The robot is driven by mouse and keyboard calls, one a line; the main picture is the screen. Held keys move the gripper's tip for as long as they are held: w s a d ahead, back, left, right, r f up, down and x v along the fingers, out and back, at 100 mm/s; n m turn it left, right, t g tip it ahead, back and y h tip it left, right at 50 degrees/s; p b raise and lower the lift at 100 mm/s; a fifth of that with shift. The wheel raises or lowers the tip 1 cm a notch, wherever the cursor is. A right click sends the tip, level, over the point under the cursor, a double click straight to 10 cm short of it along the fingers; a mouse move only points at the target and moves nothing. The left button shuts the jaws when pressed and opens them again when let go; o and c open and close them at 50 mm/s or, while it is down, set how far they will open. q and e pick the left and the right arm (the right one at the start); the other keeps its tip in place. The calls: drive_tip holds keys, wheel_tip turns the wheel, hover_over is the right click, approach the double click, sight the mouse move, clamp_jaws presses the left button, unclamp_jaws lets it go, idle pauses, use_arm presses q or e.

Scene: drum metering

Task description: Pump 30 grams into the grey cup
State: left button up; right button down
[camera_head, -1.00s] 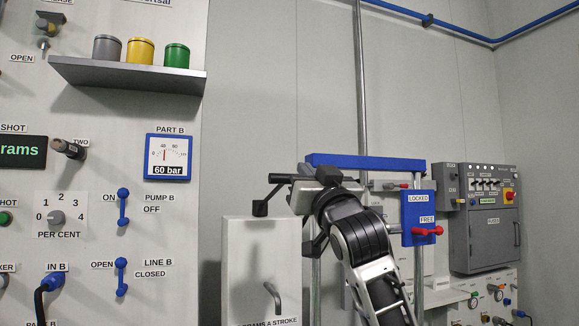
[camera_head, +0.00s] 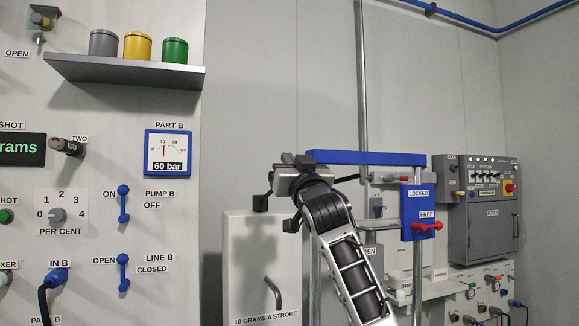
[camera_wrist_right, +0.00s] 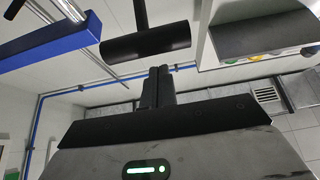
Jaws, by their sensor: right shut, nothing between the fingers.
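The grey cup (camera_head: 103,43) stands upright on the wall shelf, left of a yellow cup (camera_head: 137,47) and a green cup (camera_head: 175,52). The pump is a pale box (camera_head: 246,265) with a bent metal spout (camera_head: 275,293), labelled "10 GRAMS A STROKE". Below the spout the picture is cut off. My right gripper (camera_head: 297,160) is above the pump's top, shut and empty. In the right wrist view its closed fingers (camera_wrist_right: 158,88) point at a black cylindrical bar (camera_wrist_right: 145,42), seemingly the pump's handle; contact is unclear. My left gripper is not in view.
A blue-topped metal frame (camera_head: 365,158) stands right of the pump, close to my right arm. Its red lever (camera_head: 425,226) is beside "FREE". The shelf (camera_head: 120,73) juts from the left panel, which has blue valves and a 60 bar gauge (camera_head: 168,155).

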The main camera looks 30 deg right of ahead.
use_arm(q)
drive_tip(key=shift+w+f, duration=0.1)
use_arm(e)
drive_tip(key=shift+w+d+f, duration=0.1)
drive_tip(key=shift+w+f, duration=0.05)
drive_tip(key=shift+f, duration=0.75)
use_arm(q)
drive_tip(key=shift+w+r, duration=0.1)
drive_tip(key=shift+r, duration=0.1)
